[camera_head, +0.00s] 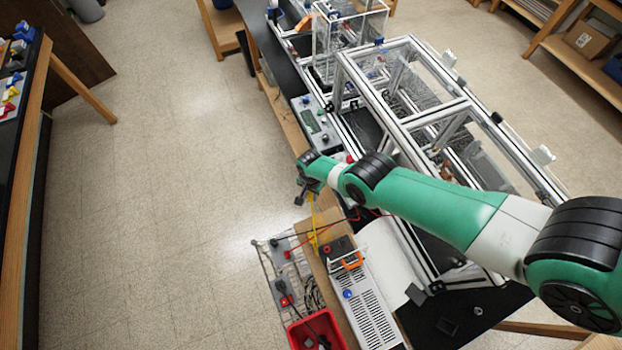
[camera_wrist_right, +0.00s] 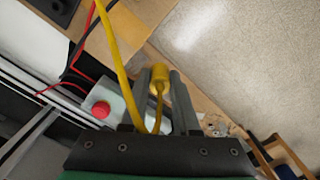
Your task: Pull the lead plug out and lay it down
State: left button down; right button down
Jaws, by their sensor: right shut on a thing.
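The yellow lead plug (camera_wrist_right: 159,76) is between the two grey fingers of my right gripper (camera_wrist_right: 160,85), which is shut on it. The yellow lead (camera_wrist_right: 112,45) runs from it in a loop through the right wrist view. In the head view my right gripper (camera_head: 305,198) points down above the left edge of the bench, and the yellow lead (camera_head: 314,238) hangs below it. No socket around the plug's tip can be made out. My left gripper is in neither view.
A red button on a grey box (camera_wrist_right: 101,109) is left of the fingers. Open floor lies left.

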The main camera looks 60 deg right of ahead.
jog(key=shift+s+f+n, duration=0.35)
jog(key=shift+s+n, duration=0.05)
jog(key=shift+n, duration=0.3)
jog(key=shift+s+a+f+n, duration=0.2)
jog(key=shift+a+n, duration=0.1)
jog(key=shift+n, duration=0.4)
jog(key=n, duration=0.3)
jog(key=s+f+n+h, duration=0.1)
jog(key=n, duration=0.2)
jog(key=s+f+n+g+h, duration=0.1)
jog(key=n, duration=0.2)
jog(key=shift+s+a+f, duration=0.2)
jog(key=shift+s+a, duration=0.05)
jog(key=shift+a, duration=0.05)
jog(key=shift+s+n, duration=0.1)
jog(key=shift+n, duration=0.4)
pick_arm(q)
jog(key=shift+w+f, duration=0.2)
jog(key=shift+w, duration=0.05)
pick_arm(e)
jog(key=shift+f+n, duration=0.2)
jog(key=shift+n, duration=0.1)
